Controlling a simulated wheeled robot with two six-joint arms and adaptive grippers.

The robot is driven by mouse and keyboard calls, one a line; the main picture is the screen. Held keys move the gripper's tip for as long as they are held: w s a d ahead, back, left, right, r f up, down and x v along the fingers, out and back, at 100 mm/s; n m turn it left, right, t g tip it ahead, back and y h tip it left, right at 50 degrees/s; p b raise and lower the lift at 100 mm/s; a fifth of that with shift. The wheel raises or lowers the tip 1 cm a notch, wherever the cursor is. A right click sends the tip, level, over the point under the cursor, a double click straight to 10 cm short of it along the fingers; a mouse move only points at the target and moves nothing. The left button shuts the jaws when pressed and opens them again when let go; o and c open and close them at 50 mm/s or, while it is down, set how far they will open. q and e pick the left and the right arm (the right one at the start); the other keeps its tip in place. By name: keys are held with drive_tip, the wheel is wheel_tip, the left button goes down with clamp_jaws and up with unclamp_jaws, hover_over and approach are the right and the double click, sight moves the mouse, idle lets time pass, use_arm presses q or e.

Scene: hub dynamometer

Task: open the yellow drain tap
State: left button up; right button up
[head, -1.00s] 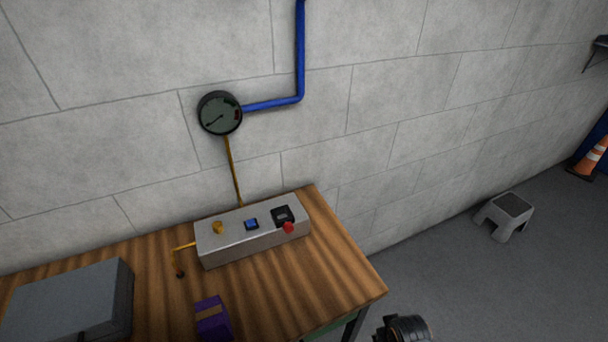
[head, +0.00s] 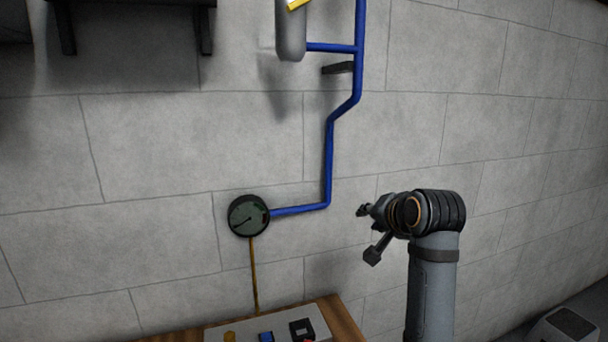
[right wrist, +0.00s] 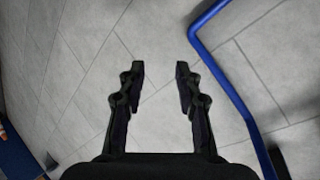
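A yellow piece (head: 297,4), perhaps the tap's handle, shows at the top edge of the head view, on a grey cylinder (head: 290,38). Its upper part is cut off, so I cannot tell its full shape or setting. My right gripper (head: 368,232) is raised in front of the wall, below and to the right of the cylinder and clear of it. In the right wrist view (right wrist: 160,70) its two fingers are apart with nothing between them. My left gripper is not in view.
A blue pipe (head: 328,165) runs down the wall to a round gauge (head: 249,216); it also shows right of the fingers in the right wrist view (right wrist: 232,92). A dark shelf (head: 135,4) is at upper left. A control box (head: 290,328) stands on the wooden table (head: 343,322) below.

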drive_tip(key=s+a+r+m+t+y, duration=0.1)
drive_tip(key=a+r, duration=0.2)
drive_tip(key=r, duration=0.7)
drive_tip(key=a+r+t+y, duration=0.1)
drive_tip(key=a+r+t, duration=0.1)
drive_tip(key=r, duration=0.8)
drive_tip(key=t+y, duration=0.2)
approach(300, 1)
drive_tip(key=p+x, duration=0.4)
drive_tip(key=x, duration=0.4)
drive_tip(key=shift+p, duration=0.4)
drive_tip(key=shift+w, duration=0.25)
drive_tip(key=shift+s, duration=0.1)
clamp_jaws()
